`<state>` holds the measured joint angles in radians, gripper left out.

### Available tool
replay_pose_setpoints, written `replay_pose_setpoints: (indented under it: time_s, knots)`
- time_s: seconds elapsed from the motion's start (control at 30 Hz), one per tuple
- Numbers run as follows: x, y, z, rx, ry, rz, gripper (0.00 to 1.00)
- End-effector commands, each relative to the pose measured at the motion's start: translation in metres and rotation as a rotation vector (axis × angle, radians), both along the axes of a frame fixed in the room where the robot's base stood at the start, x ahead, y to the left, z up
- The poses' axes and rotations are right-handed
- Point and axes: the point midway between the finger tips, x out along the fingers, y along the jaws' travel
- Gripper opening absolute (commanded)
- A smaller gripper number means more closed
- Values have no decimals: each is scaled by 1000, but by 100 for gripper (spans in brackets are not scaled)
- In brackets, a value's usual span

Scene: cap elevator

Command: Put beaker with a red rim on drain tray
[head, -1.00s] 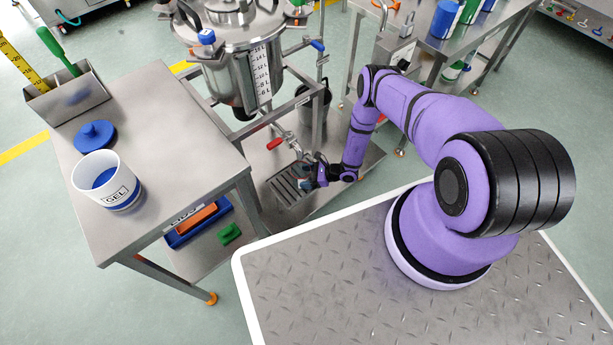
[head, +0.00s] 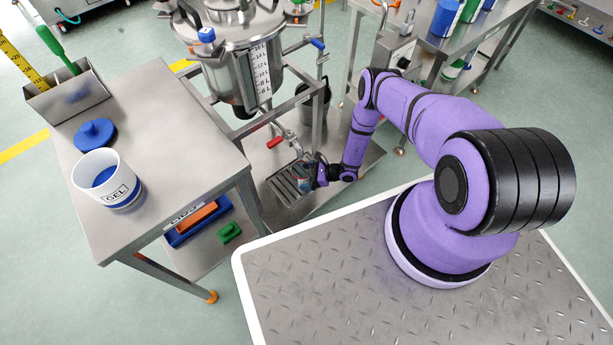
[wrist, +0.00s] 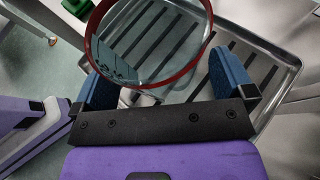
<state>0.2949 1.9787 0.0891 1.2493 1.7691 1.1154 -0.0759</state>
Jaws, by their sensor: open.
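The clear beaker with a red rim (wrist: 147,50) is upright in the wrist view, over the slotted metal drain tray (wrist: 287,75). The tray's dark slots show through the glass. Whether the beaker's base touches the tray is hidden. My gripper (wrist: 160,84) is open, with one blue finger pad at each side of the beaker's near part. In the head view my gripper (head: 311,176) is low, beside and over the right part of the drain tray (head: 283,186). The beaker is too small and covered there to make out clearly.
A steel tank (head: 236,70) on a frame stands behind the tray, with a red-handled valve (head: 274,143) close above it. A steel table (head: 165,130) at left holds a white GEL container (head: 118,190) and a blue lid (head: 95,134). A green object (head: 229,232) lies on the lower shelf.

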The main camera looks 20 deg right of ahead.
Motion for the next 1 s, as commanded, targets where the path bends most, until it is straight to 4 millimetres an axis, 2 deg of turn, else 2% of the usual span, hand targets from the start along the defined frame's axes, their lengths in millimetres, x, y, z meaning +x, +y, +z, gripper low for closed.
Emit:
replay_pose_setpoints:
  time_s: [0.17, 0.5, 0.7, 1.0]
  knots:
    - [-4, -10, 4, -1, 1, -2, 100]
    - [-30, -60, 27, 0, 1, -4, 100]
    - [-42, -81, 37, 0, 0, -2, 100]
    - [-46, -89, 41, 0, 0, 0, 100]
